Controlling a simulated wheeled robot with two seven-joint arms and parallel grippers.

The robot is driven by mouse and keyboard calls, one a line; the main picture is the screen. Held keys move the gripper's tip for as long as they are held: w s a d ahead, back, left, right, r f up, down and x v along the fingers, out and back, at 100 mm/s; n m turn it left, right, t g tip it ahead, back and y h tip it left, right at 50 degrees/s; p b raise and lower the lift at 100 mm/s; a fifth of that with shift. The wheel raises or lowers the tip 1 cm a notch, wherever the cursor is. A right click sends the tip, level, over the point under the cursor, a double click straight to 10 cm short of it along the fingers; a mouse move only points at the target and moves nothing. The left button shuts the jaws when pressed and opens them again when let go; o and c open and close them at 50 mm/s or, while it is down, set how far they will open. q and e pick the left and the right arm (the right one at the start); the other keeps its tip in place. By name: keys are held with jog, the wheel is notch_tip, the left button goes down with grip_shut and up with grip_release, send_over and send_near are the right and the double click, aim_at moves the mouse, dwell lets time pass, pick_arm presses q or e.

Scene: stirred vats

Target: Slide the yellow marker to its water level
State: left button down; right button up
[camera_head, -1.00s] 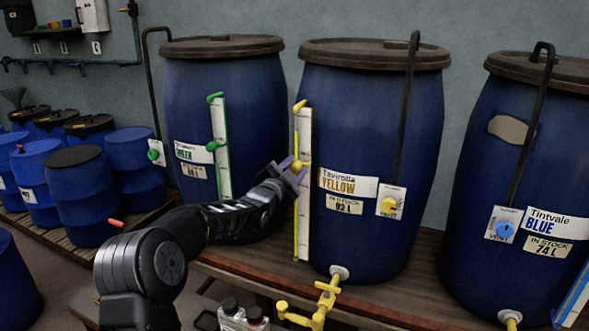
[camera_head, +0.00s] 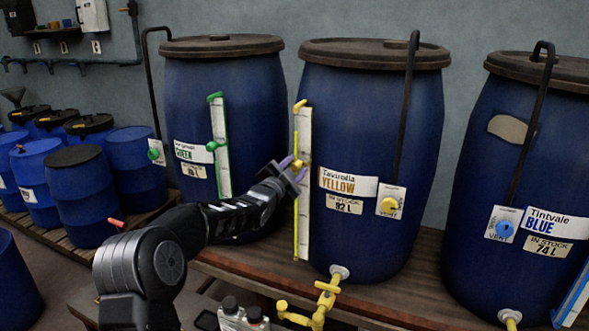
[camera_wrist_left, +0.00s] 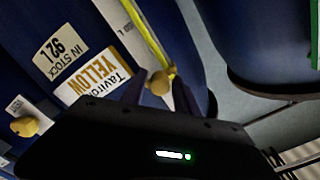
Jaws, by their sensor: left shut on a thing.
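The yellow marker (camera_head: 297,164) is a small yellow knob on the upright gauge of the middle vat; it also shows in the left wrist view (camera_wrist_left: 160,84). The gauge is a white scale strip (camera_head: 304,220) with a thin yellow tube (camera_head: 295,228) along its left side. My left gripper (camera_head: 296,168) is at the marker and shut on it, its fingers on either side of the knob in the left wrist view (camera_wrist_left: 158,92). The water level in the tube cannot be made out clearly. My right gripper is not in view.
The yellow vat (camera_head: 370,120) carries a yellow vent knob (camera_head: 389,206) and a yellow tap (camera_head: 326,296) below. The green vat (camera_head: 265,90) stands close on the left, with its own gauge (camera_head: 220,150). The blue vat (camera_head: 470,140) stands right. Smaller barrels (camera_head: 85,195) are at far left.

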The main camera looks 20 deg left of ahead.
pick_arm(q)
notch_tip(320, 180, up, 9)
jog(key=shift+f+p, duration=0.1)
jog(key=shift+p, duration=0.75)
jog(key=c, duration=1.2)
grip_release()
jog(key=s+b, duration=0.1)
jog(key=b, duration=0.3)
send_near(303, 132)
jog(key=s, duration=0.3)
jog(key=shift+s+a, duration=0.1)
jog(key=shift+s, duration=0.2)
